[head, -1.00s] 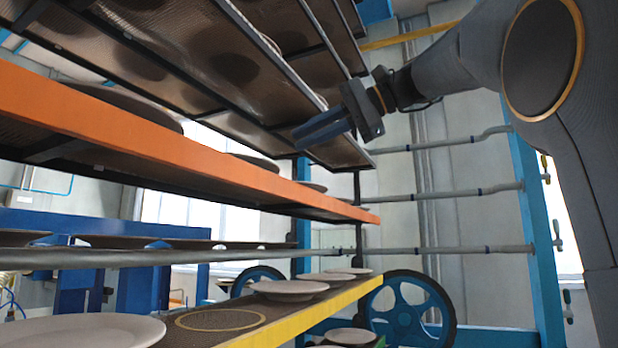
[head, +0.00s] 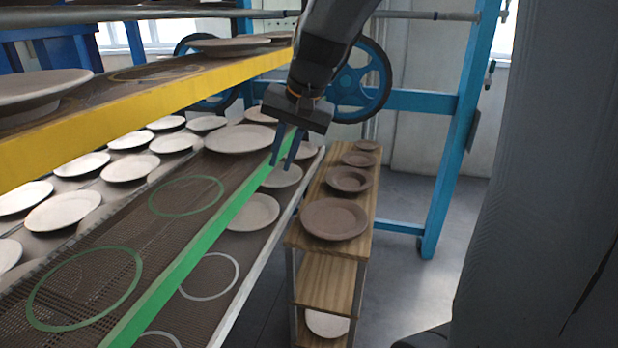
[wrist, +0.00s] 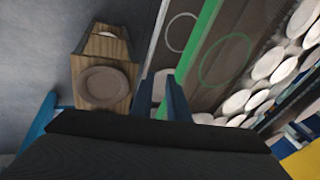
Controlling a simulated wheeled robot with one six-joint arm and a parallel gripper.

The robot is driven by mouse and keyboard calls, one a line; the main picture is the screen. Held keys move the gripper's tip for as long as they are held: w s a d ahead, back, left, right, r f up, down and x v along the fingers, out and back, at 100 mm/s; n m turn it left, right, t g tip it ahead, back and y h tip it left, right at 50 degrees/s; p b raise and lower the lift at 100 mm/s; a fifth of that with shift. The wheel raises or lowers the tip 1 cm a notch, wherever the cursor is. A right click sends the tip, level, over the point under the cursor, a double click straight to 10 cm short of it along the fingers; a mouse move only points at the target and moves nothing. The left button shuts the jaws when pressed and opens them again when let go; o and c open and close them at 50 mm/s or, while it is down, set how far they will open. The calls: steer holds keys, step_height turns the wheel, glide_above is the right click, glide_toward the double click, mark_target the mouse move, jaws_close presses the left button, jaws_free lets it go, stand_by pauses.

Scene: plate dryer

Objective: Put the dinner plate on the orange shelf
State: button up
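A wooden stand (head: 323,285) holds several brown dishes in a row. The largest, a wide flat plate that looks like the dinner plate (head: 334,219), lies on its near end. In the wrist view this plate (wrist: 103,85) is left of my fingers, on the stand (wrist: 84,57). My gripper (head: 283,158) points down, open and empty, over the green-edged shelf, left of and farther back than the plate. Its two blue fingers (wrist: 161,98) show apart in the wrist view. The orange shelf is not in view now.
The green-edged shelf (head: 165,285) has empty ring marks and a pale plate (head: 239,139). The yellow-edged shelf (head: 150,110) with plates is above it at left. A white-edged shelf (head: 255,283) lies between green shelf and stand. Floor right of the stand is clear.

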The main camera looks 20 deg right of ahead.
steer(key=s+f+n+g+h, duration=0.15)
steer(key=s+f+n, duration=0.45)
steer(key=s+f, duration=0.85)
steer(key=s+b+x, duration=0.1)
steer(key=b+x, duration=0.5)
steer(key=x, duration=0.2)
steer(key=shift+d+f+g+h+b, duration=0.2)
steer(key=shift+d+g+h+b, duration=0.15)
steer(key=shift+d+g, duration=0.1)
